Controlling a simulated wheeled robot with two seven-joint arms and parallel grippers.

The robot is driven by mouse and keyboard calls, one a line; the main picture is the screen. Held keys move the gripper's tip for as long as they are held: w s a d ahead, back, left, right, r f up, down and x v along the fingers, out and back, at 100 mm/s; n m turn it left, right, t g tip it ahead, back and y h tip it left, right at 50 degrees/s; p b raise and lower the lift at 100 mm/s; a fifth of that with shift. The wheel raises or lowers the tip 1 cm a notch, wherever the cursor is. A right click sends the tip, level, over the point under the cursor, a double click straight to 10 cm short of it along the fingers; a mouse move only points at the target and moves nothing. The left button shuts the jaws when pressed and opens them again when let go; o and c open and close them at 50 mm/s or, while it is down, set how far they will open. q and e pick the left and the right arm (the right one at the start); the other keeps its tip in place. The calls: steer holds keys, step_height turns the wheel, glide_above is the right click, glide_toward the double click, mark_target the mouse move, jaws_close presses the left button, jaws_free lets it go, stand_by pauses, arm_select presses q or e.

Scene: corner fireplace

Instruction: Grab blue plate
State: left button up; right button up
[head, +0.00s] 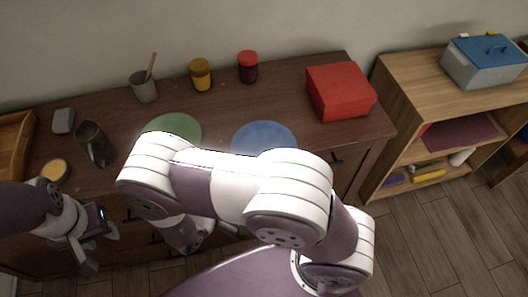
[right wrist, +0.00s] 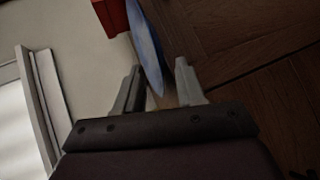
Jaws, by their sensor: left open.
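The blue plate (head: 264,136) lies on the brown wooden cabinet top, its near part hidden behind my right arm in the head view. It also shows in the right wrist view (right wrist: 148,45), seen almost edge-on, with its rim reaching into the gap between the fingers. My right gripper (right wrist: 158,82) is open there, and I see no grip on the plate; whether a finger touches it I cannot tell. My right gripper is hidden by the arm in the head view. My left gripper (head: 99,249) is open and empty at the cabinet's front, far left of the plate.
A green plate (head: 174,126) lies left of the blue one, and a red box (head: 340,91) stands to its right. A wooden shelf (head: 405,100) is at right.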

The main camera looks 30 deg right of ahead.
steer(key=b+x, duration=0.1)
steer(key=x, duration=0.1)
steer(key=b+x, duration=0.2)
steer(key=shift+w+d+f, duration=0.1)
steer(key=shift+w+d, duration=0.1)
steer(key=shift+w, duration=0.25)
steer(key=shift+a, duration=0.1)
steer(key=shift+c, duration=0.7)
jaws_close()
